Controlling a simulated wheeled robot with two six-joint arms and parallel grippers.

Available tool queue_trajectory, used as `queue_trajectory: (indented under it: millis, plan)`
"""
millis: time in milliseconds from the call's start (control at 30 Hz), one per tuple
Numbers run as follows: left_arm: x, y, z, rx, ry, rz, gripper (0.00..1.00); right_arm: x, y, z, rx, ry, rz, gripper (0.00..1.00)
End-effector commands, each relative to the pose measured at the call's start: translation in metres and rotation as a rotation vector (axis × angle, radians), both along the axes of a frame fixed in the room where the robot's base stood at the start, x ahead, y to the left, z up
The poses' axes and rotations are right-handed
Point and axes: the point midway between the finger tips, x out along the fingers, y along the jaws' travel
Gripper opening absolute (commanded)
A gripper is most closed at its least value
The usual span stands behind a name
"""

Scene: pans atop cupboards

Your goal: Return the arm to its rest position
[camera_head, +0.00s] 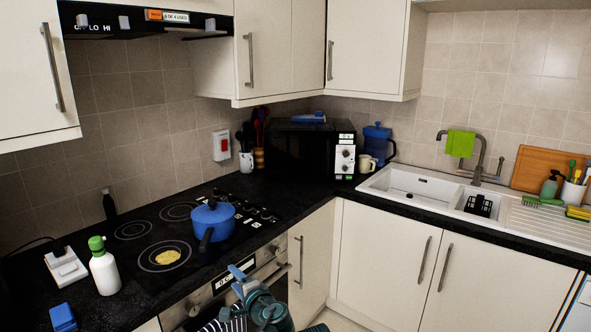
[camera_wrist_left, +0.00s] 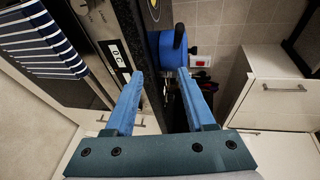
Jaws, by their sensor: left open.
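My left gripper (camera_head: 240,276) is low in front of the oven in the head view, below and to the right of the blue pot (camera_head: 212,224). Its two blue fingers, spread apart with nothing between them, show in the left wrist view (camera_wrist_left: 160,84). The pot, with its lid and dark handle, stands on the black hob and is apart from the gripper. It also shows beyond the fingers in the left wrist view (camera_wrist_left: 170,50). My right gripper is not in view.
The oven front (camera_head: 222,298) with a striped towel (camera_wrist_left: 42,42) is close to my left arm. A white bottle with a green cap (camera_head: 104,268) stands left of the hob. A microwave (camera_head: 298,150) and sink (camera_head: 424,190) are farther back. Cupboard doors (camera_head: 380,262) line the right.

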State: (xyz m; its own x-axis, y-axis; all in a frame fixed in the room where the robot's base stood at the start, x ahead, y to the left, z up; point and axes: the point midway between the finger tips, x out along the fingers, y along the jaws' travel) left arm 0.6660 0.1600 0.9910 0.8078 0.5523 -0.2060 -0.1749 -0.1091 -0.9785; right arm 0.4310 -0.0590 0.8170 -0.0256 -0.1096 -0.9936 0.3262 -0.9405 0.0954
Motion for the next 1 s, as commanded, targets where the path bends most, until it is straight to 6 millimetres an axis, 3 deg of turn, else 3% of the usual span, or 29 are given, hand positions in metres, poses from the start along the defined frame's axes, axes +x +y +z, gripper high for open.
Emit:
queue_trajectory:
  millis: [267, 467, 567, 733, 900, 1000]
  plan:
    - [-0.024, 0.005, -0.021, -0.165, 0.066, 0.092, 0.55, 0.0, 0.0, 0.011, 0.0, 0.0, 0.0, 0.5]
    - [-0.057, 0.002, -0.049, -0.362, 0.169, 0.205, 0.55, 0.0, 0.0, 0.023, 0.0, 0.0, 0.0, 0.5]
    - [-0.083, -0.006, -0.067, -0.488, 0.253, 0.281, 0.55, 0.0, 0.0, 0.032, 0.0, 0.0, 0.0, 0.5]
    - [-0.149, -0.039, -0.097, -0.744, 0.477, 0.439, 0.55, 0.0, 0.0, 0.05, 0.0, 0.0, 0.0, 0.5]
    - [-0.205, -0.077, -0.109, -0.92, 0.693, 0.55, 0.55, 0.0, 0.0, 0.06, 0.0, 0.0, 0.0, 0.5]
    - [-0.224, -0.091, -0.109, -0.972, 0.772, 0.581, 0.55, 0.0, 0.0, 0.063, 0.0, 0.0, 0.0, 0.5]
